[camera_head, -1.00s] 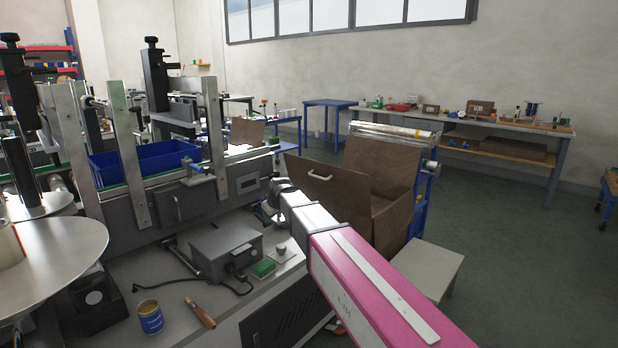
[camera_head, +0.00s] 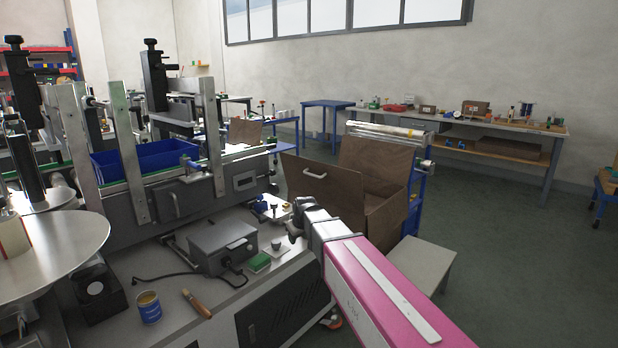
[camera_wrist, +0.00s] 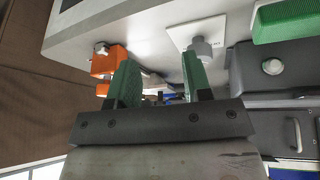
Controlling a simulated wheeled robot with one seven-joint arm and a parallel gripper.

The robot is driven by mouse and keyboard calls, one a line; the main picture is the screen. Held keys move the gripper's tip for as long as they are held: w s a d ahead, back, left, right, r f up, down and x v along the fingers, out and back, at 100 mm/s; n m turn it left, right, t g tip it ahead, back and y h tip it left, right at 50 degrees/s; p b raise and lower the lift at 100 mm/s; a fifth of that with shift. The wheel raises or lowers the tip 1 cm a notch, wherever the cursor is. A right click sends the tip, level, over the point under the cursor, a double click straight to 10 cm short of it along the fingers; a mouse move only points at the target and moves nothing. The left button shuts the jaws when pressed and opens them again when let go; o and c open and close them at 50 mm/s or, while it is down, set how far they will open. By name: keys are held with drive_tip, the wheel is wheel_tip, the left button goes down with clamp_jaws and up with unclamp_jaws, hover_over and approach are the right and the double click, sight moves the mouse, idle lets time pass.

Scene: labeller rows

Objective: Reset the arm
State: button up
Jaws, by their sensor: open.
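My arm with its pink link reaches in from the lower right of the head view. My gripper (camera_wrist: 160,88) shows in the wrist view with two green fingers apart and nothing between them. In the head view the dark wrist end (camera_head: 297,222) is beside the right edge of the labeller bench (camera_head: 228,303), and the fingers cannot be made out there. In the wrist view an orange part (camera_wrist: 108,62) is by the left finger. A grey knob on a white plate (camera_wrist: 200,46) is beyond the right finger.
A grey control box (camera_head: 222,245), a green block (camera_head: 259,262), a blue can (camera_head: 149,307) and a brush (camera_head: 196,303) are on the bench. Open floor (camera_head: 520,260) is to the right.

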drive_tip(key=s+d+f+m+g, duration=0.1)
drive_tip(key=s+d+f+m, duration=0.1)
drive_tip(key=s+d+f, duration=0.2)
drive_tip(key=s+d+f+m+g+h, duration=0.1)
drive_tip(key=s+d+f, duration=0.3)
drive_tip(key=s+d, duration=0.6)
drive_tip(key=s+d+f+m+g+h, duration=0.1)
drive_tip(key=s+d+f+m+g, duration=0.1)
drive_tip(key=s+d+f+m, duration=0.2)
drive_tip(key=s+d, duration=0.3)
drive_tip(key=d, duration=0.2)
drive_tip(key=shift+s+f+g, duration=0.3)
drive_tip(key=shift+s+f, duration=0.1)
